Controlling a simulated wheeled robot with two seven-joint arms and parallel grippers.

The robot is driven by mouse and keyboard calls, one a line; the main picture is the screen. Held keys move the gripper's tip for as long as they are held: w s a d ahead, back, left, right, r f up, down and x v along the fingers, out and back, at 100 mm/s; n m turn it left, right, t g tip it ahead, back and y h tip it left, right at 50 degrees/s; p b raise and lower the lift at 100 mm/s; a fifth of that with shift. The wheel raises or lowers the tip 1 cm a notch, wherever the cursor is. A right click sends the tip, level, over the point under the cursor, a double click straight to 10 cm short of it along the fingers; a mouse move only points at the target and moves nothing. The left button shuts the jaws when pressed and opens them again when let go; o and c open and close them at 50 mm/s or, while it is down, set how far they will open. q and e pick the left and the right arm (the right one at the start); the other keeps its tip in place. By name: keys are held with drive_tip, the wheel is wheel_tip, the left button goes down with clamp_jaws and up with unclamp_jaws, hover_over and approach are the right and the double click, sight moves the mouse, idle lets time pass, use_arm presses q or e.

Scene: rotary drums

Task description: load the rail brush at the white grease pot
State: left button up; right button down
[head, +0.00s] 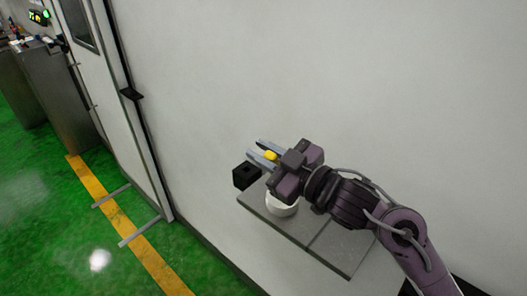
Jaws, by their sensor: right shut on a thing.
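The white grease pot (282,207) stands on a grey shelf (325,246) against the wall, partly hidden under my right gripper. My right gripper (262,153) is above and slightly left of the pot, its fingers pointing left. It is shut on a small yellow piece (271,155), which looks like part of the rail brush. The rest of the brush, including its bristles, cannot be made out. My left gripper is not in view.
A black block (246,176) with a hole in its top sits by the shelf's left end, just below my fingertips. A white wall (380,70) rises behind. A door (110,90) and grey cabinets (55,95) are at left.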

drive_tip(key=shift+f, duration=0.4)
idle(0.7)
wheel_tip(320, 180, up, 7)
drive_tip(key=p, duration=0.6)
idle(0.5)
idle(0.3)
